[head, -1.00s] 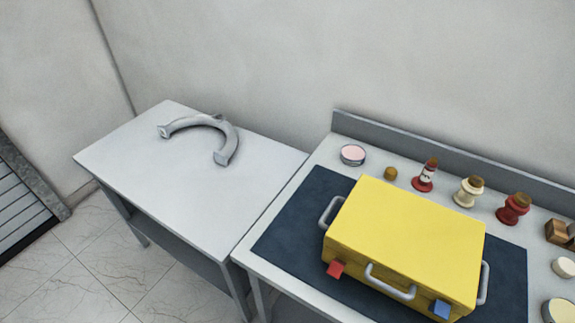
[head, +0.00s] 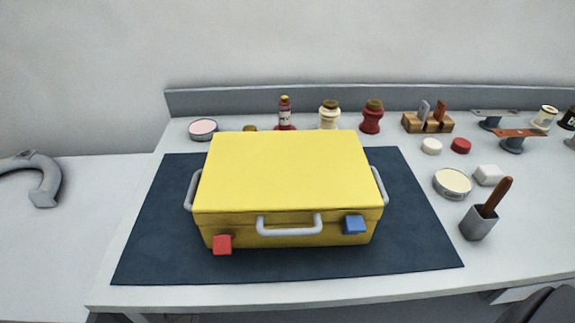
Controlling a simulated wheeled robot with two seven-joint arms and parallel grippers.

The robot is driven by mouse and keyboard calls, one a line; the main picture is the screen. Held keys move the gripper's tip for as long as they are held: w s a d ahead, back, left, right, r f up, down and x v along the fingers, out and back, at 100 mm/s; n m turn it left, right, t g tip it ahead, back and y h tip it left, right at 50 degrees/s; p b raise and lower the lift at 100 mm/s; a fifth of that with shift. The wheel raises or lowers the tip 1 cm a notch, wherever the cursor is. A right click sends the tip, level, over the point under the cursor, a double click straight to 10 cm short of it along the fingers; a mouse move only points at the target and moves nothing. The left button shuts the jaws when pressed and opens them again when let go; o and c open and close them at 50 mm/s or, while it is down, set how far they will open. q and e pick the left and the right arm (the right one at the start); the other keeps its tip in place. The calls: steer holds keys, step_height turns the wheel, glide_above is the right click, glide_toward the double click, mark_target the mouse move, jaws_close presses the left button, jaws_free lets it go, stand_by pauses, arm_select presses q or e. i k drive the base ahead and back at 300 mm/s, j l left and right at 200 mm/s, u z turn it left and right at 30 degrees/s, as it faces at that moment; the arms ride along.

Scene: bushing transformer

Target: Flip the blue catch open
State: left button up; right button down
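A yellow case (head: 289,172) with a shut lid sits on a dark blue mat (head: 150,235) on the table. The blue catch (head: 355,224) is on the right of its front face, at the seam between lid and body. A red catch (head: 222,244) is on the left of the front face and hangs lower, below the seam. A grey handle (head: 290,229) lies between the catches, and each side of the case has a grey handle.
A grey holder with a brown-handled tool (head: 479,221) and a round cream tin (head: 452,183) stand right of the mat. Bottles, including a red one (head: 372,117), line the back. The mat in front of the case is clear.

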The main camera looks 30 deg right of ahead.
mark_target(353, 225)
steer(key=l+z, duration=0.1)
steer(key=z, duration=0.75)
steer(key=j+z, duration=0.3)
steer(key=k+l, duration=0.05)
steer(key=l, duration=0.05)
